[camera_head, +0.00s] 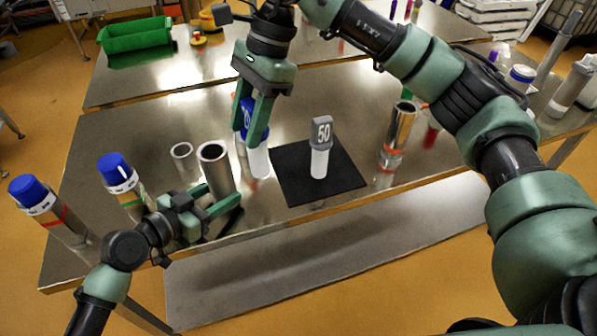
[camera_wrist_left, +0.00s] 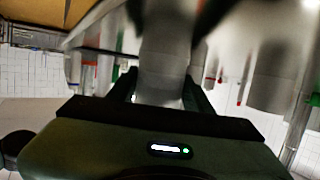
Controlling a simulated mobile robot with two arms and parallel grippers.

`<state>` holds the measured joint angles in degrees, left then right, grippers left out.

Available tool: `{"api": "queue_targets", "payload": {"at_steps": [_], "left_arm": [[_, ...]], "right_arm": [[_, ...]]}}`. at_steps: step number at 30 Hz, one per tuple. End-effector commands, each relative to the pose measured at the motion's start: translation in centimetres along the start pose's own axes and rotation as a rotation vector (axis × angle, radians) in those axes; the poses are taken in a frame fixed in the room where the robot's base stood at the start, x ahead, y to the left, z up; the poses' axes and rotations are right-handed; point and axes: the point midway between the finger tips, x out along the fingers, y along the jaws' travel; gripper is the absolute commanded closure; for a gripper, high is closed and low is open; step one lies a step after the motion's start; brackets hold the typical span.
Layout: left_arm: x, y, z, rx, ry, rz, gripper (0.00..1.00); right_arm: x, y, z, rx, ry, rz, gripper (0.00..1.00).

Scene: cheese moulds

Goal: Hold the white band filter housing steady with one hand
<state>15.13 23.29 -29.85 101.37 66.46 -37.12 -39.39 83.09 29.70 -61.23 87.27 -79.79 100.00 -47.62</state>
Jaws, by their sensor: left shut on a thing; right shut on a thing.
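My left gripper (camera_head: 222,200) is shut on an upright open steel tube (camera_head: 212,165), low on its body. The tube's mouth is open at the top. It also shows as a blurred grey cylinder in the left wrist view (camera_wrist_left: 163,70). I cannot make out a white band on it. My right gripper (camera_head: 254,128) points down, shut on a white cartridge (camera_head: 260,164) with a blue marked top (camera_head: 246,114), just right of the tube. The fingers partly cover the cartridge. I cannot tell whether its lower end touches the table.
A white cartridge with a grey "50" top (camera_head: 320,145) stands on a black mat (camera_head: 345,180). Another open tube (camera_head: 182,156) stands behind the held one. Blue-capped housings (camera_head: 117,172) (camera_head: 36,194) stand left. A steel tube (camera_head: 400,125) stands right. A green bin (camera_head: 135,35) is behind.

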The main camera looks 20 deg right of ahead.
Motion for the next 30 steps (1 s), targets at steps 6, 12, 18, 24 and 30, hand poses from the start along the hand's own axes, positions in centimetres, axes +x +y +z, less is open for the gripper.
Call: {"api": "queue_targets", "payload": {"at_steps": [6, 12, 18, 24, 30], "left_arm": [[0.0, 0.0, 0.1, 0.000, -0.001, 0.000, 0.72], [0.0, 0.0, 0.1, -0.001, -0.001, 0.000, 0.72], [0.0, 0.0, 0.1, -0.001, -0.001, 0.000, 0.72], [0.0, 0.0, 0.1, -0.001, -0.001, 0.000, 0.72], [0.0, 0.0, 0.1, -0.001, -0.001, 0.000, 0.72]], "right_arm": [[-5.2, -4.4, 6.1, 0.413, 0.003, -0.183, 1.00], [-8.2, -6.4, 9.7, 0.668, 0.004, -0.283, 1.00], [-9.1, -7.0, 10.8, 0.760, 0.005, -0.316, 1.00], [-9.1, -6.9, 10.8, 0.762, 0.005, -0.316, 1.00], [-8.9, -7.0, 10.8, 0.758, 0.003, -0.316, 1.00]]}}
